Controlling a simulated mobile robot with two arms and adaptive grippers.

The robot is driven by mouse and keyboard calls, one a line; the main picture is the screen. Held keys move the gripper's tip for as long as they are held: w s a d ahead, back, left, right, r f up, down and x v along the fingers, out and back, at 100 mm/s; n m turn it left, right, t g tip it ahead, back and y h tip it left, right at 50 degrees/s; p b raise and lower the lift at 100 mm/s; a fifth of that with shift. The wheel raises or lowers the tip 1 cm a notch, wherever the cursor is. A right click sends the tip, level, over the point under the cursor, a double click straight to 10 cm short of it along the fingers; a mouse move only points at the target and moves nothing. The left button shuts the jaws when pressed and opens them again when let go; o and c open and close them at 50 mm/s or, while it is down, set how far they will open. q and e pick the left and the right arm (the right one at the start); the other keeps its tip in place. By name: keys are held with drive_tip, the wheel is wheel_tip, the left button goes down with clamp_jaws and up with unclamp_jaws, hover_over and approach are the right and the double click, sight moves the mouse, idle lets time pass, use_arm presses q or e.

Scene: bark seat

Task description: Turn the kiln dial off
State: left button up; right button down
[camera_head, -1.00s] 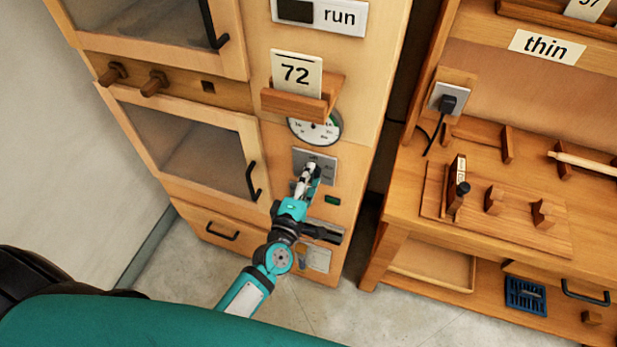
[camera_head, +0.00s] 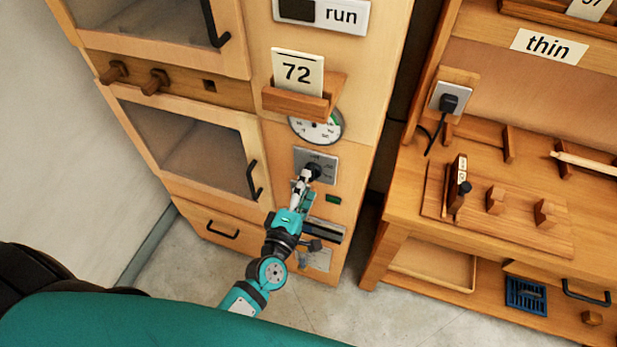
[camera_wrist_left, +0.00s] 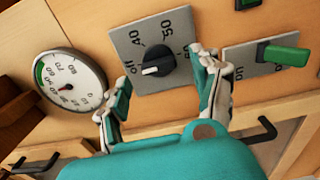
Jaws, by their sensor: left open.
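The kiln dial is a black knob (camera_wrist_left: 160,64) on a grey plate (camera_wrist_left: 128,48) with printed numbers, in the left wrist view. Its white pointer mark faces left, toward lettering that seems to read off. The knob also shows in the head view (camera_head: 313,172) on the cabinet front. My left gripper (camera_head: 303,184) is just below and left of the knob there. In the left wrist view the left gripper (camera_wrist_left: 165,95) is open and empty, one finger on each side of the knob and apart from it. My right gripper is out of view.
A round gauge (camera_wrist_left: 70,82) sits beside the dial plate. A green switch (camera_wrist_left: 286,54) is on its other side. A wooden holder (camera_head: 298,103) with a 72 card juts out above. A workbench (camera_head: 400,205) stands right; bare floor lies between it and me.

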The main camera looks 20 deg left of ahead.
use_arm(q)
drive_tip(key=s, duration=0.8)
drive_tip(key=shift+s+a, duration=0.15)
drive_tip(key=shift+s, duration=0.2)
drive_tip(key=s+f+m+g+h, duration=0.1)
drive_tip(key=s+f+m+g, duration=0.25)
drive_tip(key=f, duration=0.65)
drive_tip(key=s+f+m+g, duration=0.25)
drive_tip(key=f+m, duration=0.25)
drive_tip(key=f, duration=0.5)
drive_tip(key=s+f+m+g+h, duration=0.1)
drive_tip(key=s+f+m+g, duration=0.25)
drive_tip(key=f, duration=0.65)
drive_tip(key=s+a+f+m+g+y, duration=0.1)
drive_tip(key=s+a+f+m+g, duration=0.1)
drive_tip(key=s+f, duration=0.3)
drive_tip(key=s+a+f+m+g, duration=0.3)
drive_tip(key=s+f, duration=0.2)
drive_tip(key=s, duration=0.4)
drive_tip(key=s+a+f+m+g+y+b, duration=0.1)
drive_tip(key=s+a+f+m+g, duration=0.1)
drive_tip(key=s+f, duration=0.3)
drive_tip(key=s+a+m, duration=0.1)
drive_tip(key=s, duration=0.2)
drive_tip(key=shift+f+y, duration=0.3)
drive_tip(key=shift+f, duration=0.05)
